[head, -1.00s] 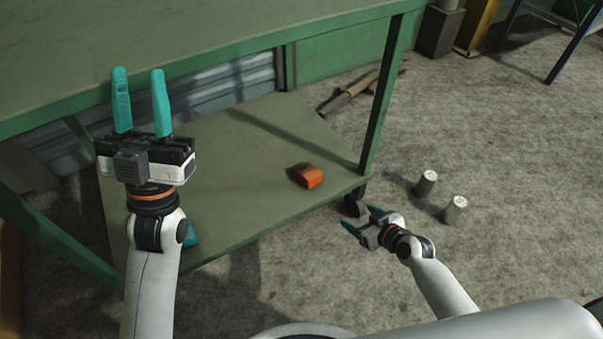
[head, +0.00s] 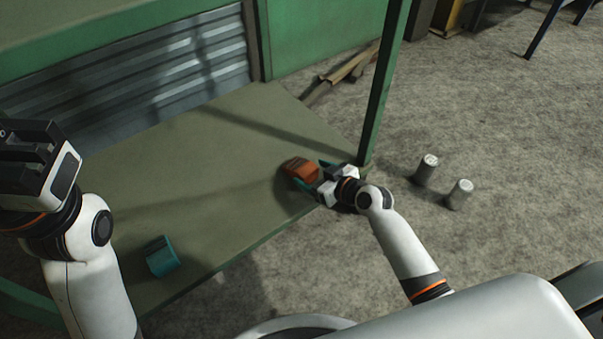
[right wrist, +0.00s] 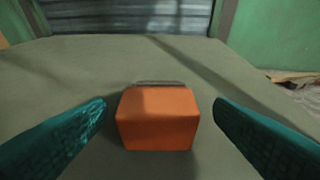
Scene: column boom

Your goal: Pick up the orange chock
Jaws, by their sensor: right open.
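The orange chock (head: 298,168) lies on the lower shelf of the green bench, near its front right corner. My right gripper (head: 313,175) is low over that shelf, with its teal fingers on either side of the chock. In the right wrist view the chock (right wrist: 158,117) sits between the two open fingers, with a gap on both sides. My left gripper (head: 35,150) is at the left edge of the head view; its fingers are out of the picture.
A teal block (head: 161,256) lies on the lower shelf (head: 215,200) toward its front left. A green bench leg (head: 383,90) stands just behind my right gripper. Two grey cylinders (head: 426,170) stand on the floor to the right. The shelf's middle is clear.

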